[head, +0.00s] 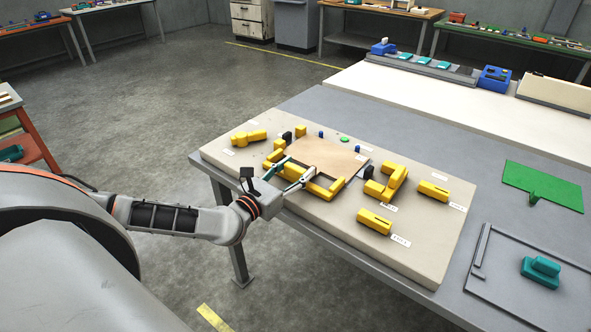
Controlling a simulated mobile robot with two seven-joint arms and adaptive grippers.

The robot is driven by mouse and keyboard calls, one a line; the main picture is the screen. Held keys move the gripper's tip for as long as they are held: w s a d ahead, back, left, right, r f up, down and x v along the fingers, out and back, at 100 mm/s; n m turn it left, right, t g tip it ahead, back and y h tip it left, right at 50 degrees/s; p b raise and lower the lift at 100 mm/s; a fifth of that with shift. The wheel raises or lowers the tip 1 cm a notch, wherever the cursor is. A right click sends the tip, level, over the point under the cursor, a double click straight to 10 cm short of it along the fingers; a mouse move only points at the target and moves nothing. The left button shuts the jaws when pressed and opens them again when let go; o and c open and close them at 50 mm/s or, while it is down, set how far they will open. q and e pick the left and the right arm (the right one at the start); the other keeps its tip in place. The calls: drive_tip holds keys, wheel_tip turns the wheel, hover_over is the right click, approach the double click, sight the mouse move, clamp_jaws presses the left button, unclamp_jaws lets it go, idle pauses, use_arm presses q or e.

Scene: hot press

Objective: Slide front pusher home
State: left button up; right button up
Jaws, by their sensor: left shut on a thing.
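A light tan square panel (328,156) lies on the beige fixture board (420,255). The yellow front pusher (326,189) sits at the panel's near edge, with a dark gap between parts of it and the panel. Another yellow pusher part (275,158) stands along the panel's left side. My left gripper (307,178) reaches in from the left, low over the board, and is shut on the front pusher. Its fingers hide part of the pusher, and the exact contact is too small to make out. My right gripper is not in view.
Yellow clamps stand on the board at left (248,137) and right (388,183). Yellow labelled blocks (374,221) lie at its near right. A green plate (543,186) and a teal-handled block (541,270) lie farther right on the grey table (455,302).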

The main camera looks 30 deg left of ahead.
use_arm(q)
drive_tip(key=s+p, duration=0.1)
drive_tip(key=s, duration=0.3)
drive_tip(key=shift+a, duration=0.15)
drive_tip(key=shift+s+f, duration=0.1)
drive_tip(key=o, duration=1.3)
drive_tip(key=shift+c, duration=0.2)
drive_tip(key=o, duration=0.4)
drive_tip(key=shift+s, duration=0.15)
drive_tip(key=shift+c, duration=0.2)
drive_tip(key=s+a, duration=0.1)
drive_tip(key=s, duration=1.1)
